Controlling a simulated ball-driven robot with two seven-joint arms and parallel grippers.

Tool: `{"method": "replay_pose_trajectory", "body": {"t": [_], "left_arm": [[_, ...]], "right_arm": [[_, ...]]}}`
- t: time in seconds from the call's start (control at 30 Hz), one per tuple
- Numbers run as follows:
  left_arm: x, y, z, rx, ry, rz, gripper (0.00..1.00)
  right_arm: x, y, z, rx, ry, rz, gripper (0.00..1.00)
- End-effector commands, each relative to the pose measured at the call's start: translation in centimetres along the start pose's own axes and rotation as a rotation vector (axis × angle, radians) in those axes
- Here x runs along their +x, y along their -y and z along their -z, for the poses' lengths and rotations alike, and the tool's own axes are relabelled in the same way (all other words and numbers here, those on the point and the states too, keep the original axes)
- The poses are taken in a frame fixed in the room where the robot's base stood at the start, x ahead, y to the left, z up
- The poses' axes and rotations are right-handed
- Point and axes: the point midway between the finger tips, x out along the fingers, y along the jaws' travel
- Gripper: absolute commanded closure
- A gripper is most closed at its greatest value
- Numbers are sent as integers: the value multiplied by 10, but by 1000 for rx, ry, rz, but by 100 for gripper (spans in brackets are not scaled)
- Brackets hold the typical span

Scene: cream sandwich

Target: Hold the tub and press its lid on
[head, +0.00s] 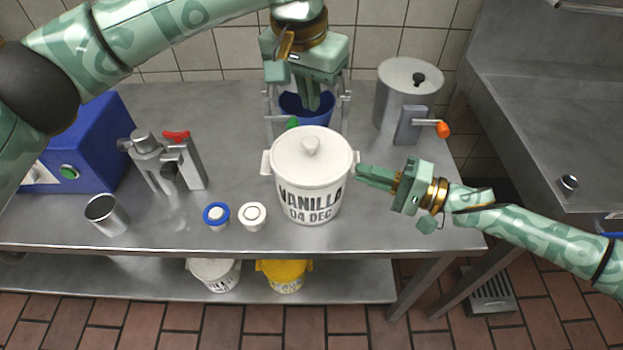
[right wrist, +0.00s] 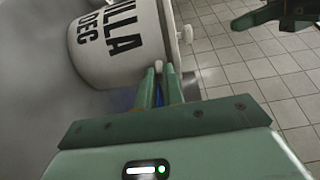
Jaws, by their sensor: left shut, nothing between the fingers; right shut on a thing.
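The white tub (head: 308,205), marked "VANILLA 04 DEC", stands upright on the steel table. Its white lid (head: 290,151) with a round knob lies on top; I cannot tell whether it is fully seated. In the right wrist view the tub (right wrist: 105,45) shows sideways with its lettering. My right gripper (head: 359,171) is shut on the tub's right-hand handle (right wrist: 158,66), its fingers (right wrist: 158,76) meeting it from the side. My left gripper (head: 312,105) is shut and empty, pointing down above and behind the lid, apart from the knob.
A blue container (head: 296,106) in a metal frame stands behind the tub. A steel pot (head: 398,100) and an orange-handled fitting (head: 412,126) stand right of it.

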Motion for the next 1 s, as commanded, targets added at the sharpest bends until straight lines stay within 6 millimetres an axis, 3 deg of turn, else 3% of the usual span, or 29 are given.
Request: {"method": "replay_pose_trajectory", "body": {"t": [0.13,0.2,0.27,0.63,1.0], "left_arm": [[1,0,0,0,1,0,100],[1,0,0,0,1,0,100],[1,0,0,0,1,-1,100],[0,0,0,0,1,-1,100],[0,0,0,0,0,-1,100]], "right_arm": [[-1,-3,0,1,-2,-5,100],[-1,-3,0,1,-2,-5,77],[-1,-2,0,1,-1,-4,66],[-10,-1,0,1,-2,-3,66],[-90,-2,1,1,-3,-7,66]]}}
